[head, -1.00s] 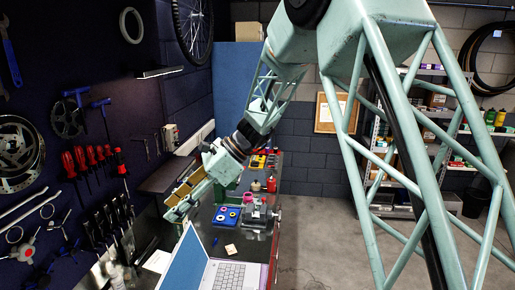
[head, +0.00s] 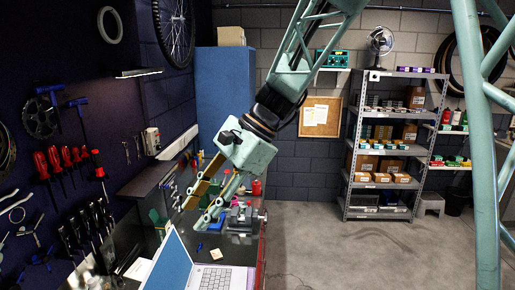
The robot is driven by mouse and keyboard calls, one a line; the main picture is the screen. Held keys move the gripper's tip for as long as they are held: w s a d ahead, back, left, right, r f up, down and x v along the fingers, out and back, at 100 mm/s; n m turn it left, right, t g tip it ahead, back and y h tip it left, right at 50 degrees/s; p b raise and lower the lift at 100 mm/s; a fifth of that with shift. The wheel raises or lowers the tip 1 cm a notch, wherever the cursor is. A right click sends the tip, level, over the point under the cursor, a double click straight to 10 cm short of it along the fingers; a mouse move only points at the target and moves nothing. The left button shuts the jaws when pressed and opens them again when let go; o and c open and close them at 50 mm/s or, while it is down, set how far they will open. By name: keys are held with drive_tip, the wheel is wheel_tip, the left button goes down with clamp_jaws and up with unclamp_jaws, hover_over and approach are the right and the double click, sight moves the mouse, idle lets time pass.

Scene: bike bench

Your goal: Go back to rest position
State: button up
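My gripper (head: 198,213) hangs at the end of my teal arm, pointing down and to the left over the bench (head: 127,237). Its two fingers are apart, and I see nothing held between them. The fingertips are above the bench, behind the open laptop (head: 212,277) in the picture. The gripper hides part of the small blue and grey items (head: 240,218) on the bench.
Tools such as red screwdrivers (head: 54,160) hang on the dark wall at left. A blue cabinet (head: 225,85) stands behind the bench. A metal shelf (head: 386,185) with boxes stands at right. The floor (head: 340,250) between is clear.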

drive_tip(key=s+d+f+n+t+h+b, duration=0.3)
drive_tip(key=s+d+n+b, duration=0.2)
drive_tip(key=s+d, duration=1)
drive_tip(key=s+d+f+n+t+h+b, duration=0.3)
drive_tip(key=s+d+b, duration=0.3)
drive_tip(key=s+d, duration=0.9)
drive_tip(key=d+f+n+h, duration=0.1)
drive_tip(key=d, duration=0.4)
drive_tip(key=shift+d+n, duration=0.2)
drive_tip(key=shift+n, duration=0.2)
drive_tip(key=shift+a, duration=0.1)
